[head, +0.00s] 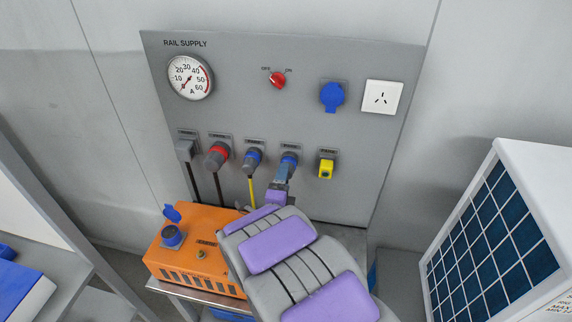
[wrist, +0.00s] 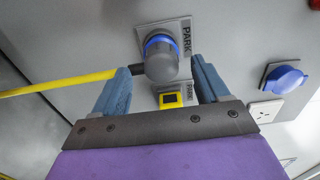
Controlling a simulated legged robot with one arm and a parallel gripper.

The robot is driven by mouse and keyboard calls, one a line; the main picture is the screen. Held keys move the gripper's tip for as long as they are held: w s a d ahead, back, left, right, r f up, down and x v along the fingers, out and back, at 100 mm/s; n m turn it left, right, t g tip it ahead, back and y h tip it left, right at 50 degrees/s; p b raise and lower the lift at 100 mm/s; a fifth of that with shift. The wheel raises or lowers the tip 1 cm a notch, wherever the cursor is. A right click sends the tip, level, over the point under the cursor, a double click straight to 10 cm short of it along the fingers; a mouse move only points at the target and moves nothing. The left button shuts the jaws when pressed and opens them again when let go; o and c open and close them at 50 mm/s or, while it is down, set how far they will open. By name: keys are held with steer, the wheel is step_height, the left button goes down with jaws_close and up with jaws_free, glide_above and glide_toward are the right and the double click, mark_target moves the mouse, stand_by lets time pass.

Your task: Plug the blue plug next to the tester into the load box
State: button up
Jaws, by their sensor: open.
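The blue plug (head: 289,159), grey-bodied with a blue ring, sits in a panel socket beside the small yellow tester (head: 326,168). In the wrist view the plug (wrist: 161,60) is between my gripper's fingers (wrist: 165,82), with a gap visible on each side. The tester (wrist: 172,98) shows just beyond it. My gripper (head: 282,174) is open, and in the head view it partly hides the plug's lower end. A yellow cable leads left from behind a finger in the wrist view. The orange load box (head: 190,258) has a blue socket (head: 173,236) on top with its lid raised.
A similar blue plug (head: 252,160) with a yellow cable, a red plug (head: 217,155) and a grey plug (head: 186,150) fill sockets to the left. Above are a lidded blue outlet (head: 332,97) and a white outlet (head: 382,97). A white cabinet (head: 500,230) stands right.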

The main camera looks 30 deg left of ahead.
steer(key=x, duration=0.3)
steer(key=shift+w+f, duration=0.1)
steer(key=shift+w, duration=0.15)
steer(key=shift+b+x, duration=0.45)
steer(key=shift+x, duration=0.5)
steer(key=shift+b, duration=0.75)
stand_by(0.3)
steer(key=shift+c, duration=0.3)
jaws_close()
steer(key=b+v, duration=0.3)
steer(key=v, duration=0.3)
stand_by(1.6)
